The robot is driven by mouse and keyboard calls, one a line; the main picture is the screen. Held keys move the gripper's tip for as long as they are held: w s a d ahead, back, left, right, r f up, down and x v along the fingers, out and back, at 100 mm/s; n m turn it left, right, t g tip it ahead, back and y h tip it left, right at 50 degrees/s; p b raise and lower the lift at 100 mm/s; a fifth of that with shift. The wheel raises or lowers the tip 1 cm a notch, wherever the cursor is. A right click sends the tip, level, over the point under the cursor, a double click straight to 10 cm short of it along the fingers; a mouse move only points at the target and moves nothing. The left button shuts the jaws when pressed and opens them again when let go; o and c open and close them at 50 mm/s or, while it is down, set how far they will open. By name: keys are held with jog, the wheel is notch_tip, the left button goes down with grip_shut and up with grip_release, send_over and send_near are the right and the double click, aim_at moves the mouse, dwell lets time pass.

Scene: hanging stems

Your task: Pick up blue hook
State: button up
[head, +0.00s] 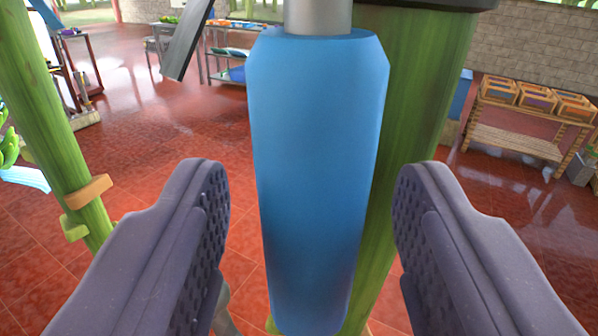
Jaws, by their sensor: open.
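The blue hook shows as a thick blue handle (318,170), upright and tapering a little toward the bottom, with a grey metal shaft (317,16) leaving the top of the picture. The rest of the hook is out of view. My gripper (311,205) is open, with one dark ribbed finger on each side of the handle's lower half. Gaps show between the handle and both fingers. I cannot tell how far ahead of the fingertips the handle is.
A thick green stem (425,110) stands close behind the handle on its right. Another green stem (45,110) with an orange band leans at the left. A wooden rack with crates (520,140) stands at the right, and shelves (228,68) stand at the back. Red tiled floor lies between.

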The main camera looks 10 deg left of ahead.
jog(key=shift+w+a, duration=0.1)
jog(key=shift+w, duration=0.5)
jog(key=shift+s, duration=0.1)
jog(key=shift+c, duration=0.3)
grip_shut()
jog(key=shift+r, duration=0.2)
